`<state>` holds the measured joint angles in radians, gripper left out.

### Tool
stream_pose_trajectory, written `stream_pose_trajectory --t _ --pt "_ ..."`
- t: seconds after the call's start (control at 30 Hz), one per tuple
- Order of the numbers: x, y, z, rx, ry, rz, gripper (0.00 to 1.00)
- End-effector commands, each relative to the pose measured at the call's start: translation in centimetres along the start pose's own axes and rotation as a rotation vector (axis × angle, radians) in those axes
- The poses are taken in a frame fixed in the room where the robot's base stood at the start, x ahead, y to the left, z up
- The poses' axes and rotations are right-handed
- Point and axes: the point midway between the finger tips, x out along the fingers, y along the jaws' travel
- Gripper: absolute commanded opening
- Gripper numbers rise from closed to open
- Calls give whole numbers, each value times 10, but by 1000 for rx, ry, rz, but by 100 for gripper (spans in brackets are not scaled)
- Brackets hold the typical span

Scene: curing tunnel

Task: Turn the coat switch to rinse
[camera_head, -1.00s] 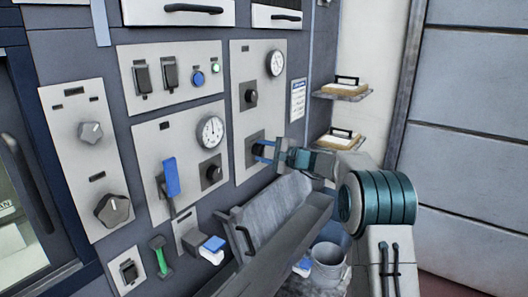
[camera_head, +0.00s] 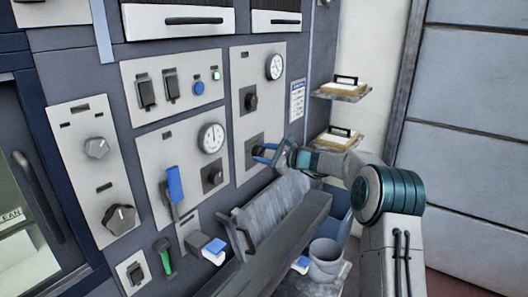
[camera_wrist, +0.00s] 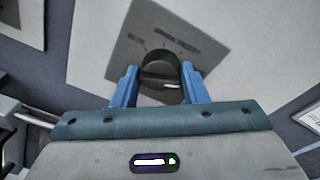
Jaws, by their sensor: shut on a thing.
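The knob my gripper holds is a round black rotary switch (camera_wrist: 158,72) on a dark square plate (camera_wrist: 130,45) with printed marks too blurred to read. It is at the lower part of the tall right panel (camera_head: 238,140). My gripper (camera_wrist: 158,92) has its two blue fingers on either side of the knob, shut on it. In the head view my gripper (camera_head: 267,153) reaches the panel from the right, and its fingers hide much of the knob. I cannot read the knob's label, so I cannot tell for certain that it is the coat switch.
Another black knob (camera_head: 251,102) and a gauge (camera_head: 274,66) are above on the same panel. A grey trough (camera_head: 275,215) lies below my arm. A bucket (camera_head: 326,258) stands below.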

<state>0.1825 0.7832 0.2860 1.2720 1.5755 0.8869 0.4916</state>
Motion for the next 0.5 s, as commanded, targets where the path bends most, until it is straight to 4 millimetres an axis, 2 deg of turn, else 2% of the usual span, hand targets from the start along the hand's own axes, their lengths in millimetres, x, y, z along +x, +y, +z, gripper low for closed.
stream_pose_trajectory --t 0.47,0.5 --pt "-1 -4 3 10 -4 -5 17" --pt "-1 -4 3 10 -4 -5 51"
